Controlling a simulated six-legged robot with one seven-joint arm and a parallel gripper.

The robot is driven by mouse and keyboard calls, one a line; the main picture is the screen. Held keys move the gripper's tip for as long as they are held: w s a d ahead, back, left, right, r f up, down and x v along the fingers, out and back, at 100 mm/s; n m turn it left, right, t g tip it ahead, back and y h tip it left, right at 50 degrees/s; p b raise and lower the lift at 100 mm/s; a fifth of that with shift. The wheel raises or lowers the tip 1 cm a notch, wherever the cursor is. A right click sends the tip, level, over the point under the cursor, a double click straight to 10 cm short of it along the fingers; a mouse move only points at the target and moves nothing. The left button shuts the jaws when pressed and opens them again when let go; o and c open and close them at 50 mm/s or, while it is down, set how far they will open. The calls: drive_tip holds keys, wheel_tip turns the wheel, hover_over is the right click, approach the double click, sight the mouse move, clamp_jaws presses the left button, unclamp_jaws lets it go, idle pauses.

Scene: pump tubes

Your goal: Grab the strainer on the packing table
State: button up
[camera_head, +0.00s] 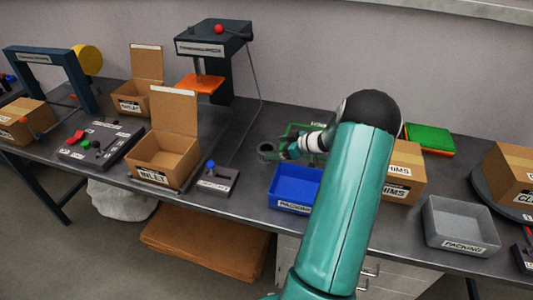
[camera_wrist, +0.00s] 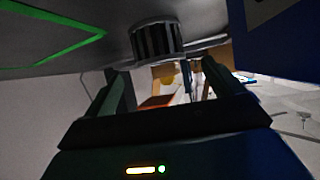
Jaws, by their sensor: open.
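The strainer (camera_head: 267,150) is a small dark round piece on the packing table (camera_head: 237,150), behind the blue bin. In the wrist view, where the table appears at the top, the strainer (camera_wrist: 156,40) is a short grey cylinder with dark vertical slots. My gripper (camera_head: 282,149) is just to the right of the strainer in the head view. In the wrist view my gripper (camera_wrist: 163,70) is open, with its two fingers apart and the strainer ahead around the gap. I cannot tell whether a finger touches it. Nothing is held.
A blue bin (camera_head: 291,205) stands in front of my gripper, and its blue wall fills the upper right of the wrist view. A green outline (camera_head: 296,129) lies behind the gripper. An open inlet box (camera_head: 166,158) and a small control box (camera_head: 218,181) stand left. Cartons stand right.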

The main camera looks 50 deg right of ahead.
sight(267, 148)
drive_tip(key=shift+w+a+f, duration=0.2)
drive_tip(key=shift+w+f, duration=0.1)
drive_tip(key=shift+w, duration=0.3)
drive_tip(key=x, duration=0.6)
drive_tip(key=c, duration=1.2)
drive_tip(key=shift+r, duration=0.1)
